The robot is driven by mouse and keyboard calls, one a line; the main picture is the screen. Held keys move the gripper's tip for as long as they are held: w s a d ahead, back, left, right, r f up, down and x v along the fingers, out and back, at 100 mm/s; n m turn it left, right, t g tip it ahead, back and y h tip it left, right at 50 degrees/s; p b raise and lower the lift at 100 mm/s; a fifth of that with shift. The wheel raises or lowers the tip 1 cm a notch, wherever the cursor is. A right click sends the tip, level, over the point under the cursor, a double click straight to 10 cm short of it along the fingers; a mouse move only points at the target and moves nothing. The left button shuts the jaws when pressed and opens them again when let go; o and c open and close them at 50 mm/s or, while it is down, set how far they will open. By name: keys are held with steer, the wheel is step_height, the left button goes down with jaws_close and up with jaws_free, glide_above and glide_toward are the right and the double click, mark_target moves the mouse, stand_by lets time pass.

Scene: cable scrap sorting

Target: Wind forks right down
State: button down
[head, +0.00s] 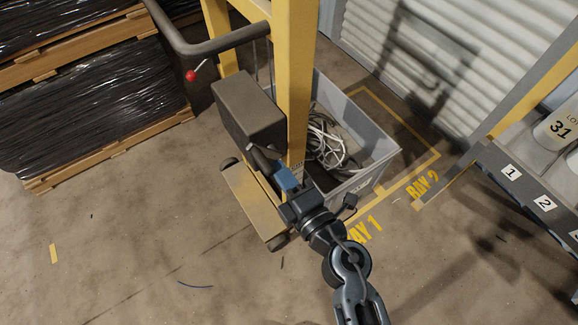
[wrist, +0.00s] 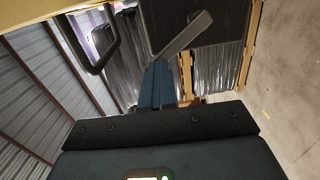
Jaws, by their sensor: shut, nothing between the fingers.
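The hand stacker has a yellow mast (head: 293,90), a dark box (head: 248,112) on its near side and a yellow base (head: 255,205). My gripper (head: 284,178) is low beside the mast, just below the dark box, with its blue fingers shut. A short dark lever (head: 262,160) shows by the fingers. In the wrist view my blue fingers (wrist: 157,85) are together and point at the lower end of a grey lever (wrist: 185,35). I cannot tell whether they touch it. The forks are hidden behind the mast and a crate.
A grey crate (head: 375,165) of pale cables (head: 325,140) stands behind the mast, by floor markings for bays 1 and 2. Wrapped pallets (head: 90,120) stand at left, a numbered rack (head: 530,195) at right. A red-knobbed lever (head: 191,75) hangs near the handle (head: 220,42). Front floor is mostly clear.

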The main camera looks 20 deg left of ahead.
steer(key=s+a+f+y+b, duration=0.1)
steer(key=s+a+f+b, duration=0.15)
steer(key=f+b, duration=0.3)
steer(key=s+a+f+b, duration=0.2)
steer(key=s+f+b, duration=0.1)
steer(key=f+b, duration=0.3)
steer(key=w+d+f+b, duration=0.3)
steer(key=w+d, duration=0.6)
steer(key=w, duration=0.3)
steer(key=w+d+r+p, duration=0.3)
steer(key=w+r+p, duration=0.1)
steer(key=r+p, duration=0.6)
steer(key=s+a+r+p, duration=0.2)
steer(key=s+r+p, duration=0.2)
steer(key=r+p, duration=0.2)
steer(key=shift+a+r+p, duration=0.25)
steer(key=shift+a+p, duration=0.15)
steer(key=shift+p, duration=0.35)
